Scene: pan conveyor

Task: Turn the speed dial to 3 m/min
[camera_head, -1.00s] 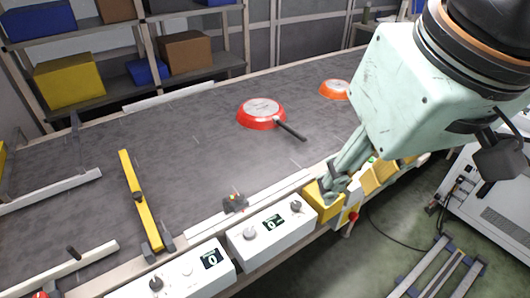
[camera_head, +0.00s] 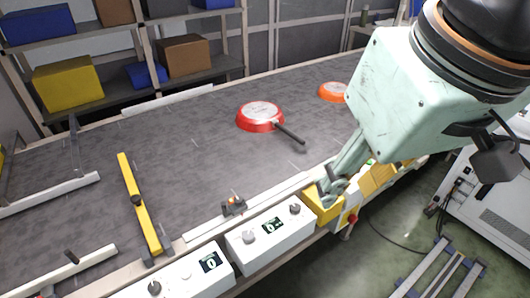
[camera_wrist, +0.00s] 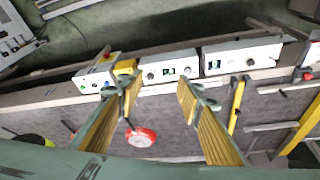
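A white control box (camera_head: 268,240) stands at the conveyor's front edge, with a small display (camera_head: 272,225) and two dark-topped dials, one on the left (camera_head: 249,237) and one on the right (camera_head: 294,209). A second white box (camera_head: 195,282) to its left has a display (camera_head: 210,261) showing 0 and a dark dial (camera_head: 154,288). The lettering is too small to tell which dial sets speed. My gripper (camera_head: 326,192) is just right of the middle box, over a yellow box. In the wrist view my gripper (camera_wrist: 158,84) is open and empty, its fingers on either side of the middle box's display.
On the grey conveyor (camera_head: 200,150) lie a red pan (camera_head: 260,114) and an orange pan (camera_head: 333,91). A yellow bar (camera_head: 139,205) crosses the belt at left. A small dark sensor (camera_head: 234,206) stands behind the middle box. The yellow box (camera_head: 323,210) has a red button (camera_head: 352,218) beside it.

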